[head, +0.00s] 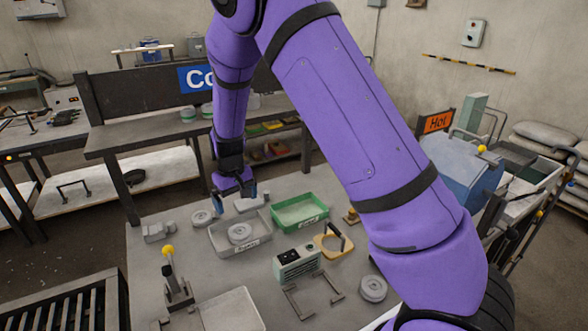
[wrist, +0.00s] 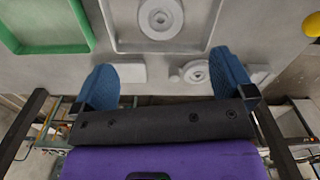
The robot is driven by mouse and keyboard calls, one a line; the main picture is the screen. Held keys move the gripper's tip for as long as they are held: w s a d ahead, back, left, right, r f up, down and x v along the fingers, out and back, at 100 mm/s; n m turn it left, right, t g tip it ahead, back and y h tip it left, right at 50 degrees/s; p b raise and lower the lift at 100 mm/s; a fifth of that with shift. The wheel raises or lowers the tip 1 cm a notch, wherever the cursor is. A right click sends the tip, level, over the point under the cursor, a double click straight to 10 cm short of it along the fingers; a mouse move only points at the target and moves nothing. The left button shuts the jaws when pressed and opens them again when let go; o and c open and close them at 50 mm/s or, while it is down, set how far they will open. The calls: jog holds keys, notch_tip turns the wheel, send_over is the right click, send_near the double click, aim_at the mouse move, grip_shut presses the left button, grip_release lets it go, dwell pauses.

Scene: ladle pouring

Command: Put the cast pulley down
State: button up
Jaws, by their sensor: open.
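A grey cast pulley (head: 240,233) lies flat in the labelled grey tray (head: 216,238). My gripper (head: 235,190) has blue fingers and is beyond the tray's far side. In the wrist view my gripper (wrist: 163,62) is spread wide with nothing held between its fingers. A pale grey block (head: 249,204) lies on the table near it.
A green tray (head: 300,212) stands right of the grey one. A third pulley (head: 373,288), a pale green box (head: 297,262) and a yellow-handled tool (head: 333,241) are nearer. A yellow-knobbed lever (head: 174,285) stands at the front left. A grey casting (head: 158,232) lies at the left.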

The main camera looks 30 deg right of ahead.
jog(key=s+d+r+t+y, duration=0.1)
jog(key=s+d+r, duration=0.1)
jog(key=s+r, duration=0.35)
jog(key=s+d+r+m, duration=0.1)
jog(key=s+d+r, duration=0.15)
jog(key=r, duration=0.65)
jog(key=s+d+r+t+y, duration=0.1)
jog(key=s+d+r, duration=0.1)
jog(key=s+r, duration=0.45)
jog(key=s+d+r+t, duration=0.1)
jog(key=s+r, duration=0.2)
jog(key=s, duration=0.3)
jog(key=s+d+r+t+h, duration=0.1)
jog(key=s+d+r, duration=0.1)
jog(key=s, duration=0.5)
jog(key=s+d+r+m+t+h, duration=0.1)
jog(key=s+r, duration=0.3)
jog(key=s, duration=0.3)
jog(key=shift+d, duration=0.25)
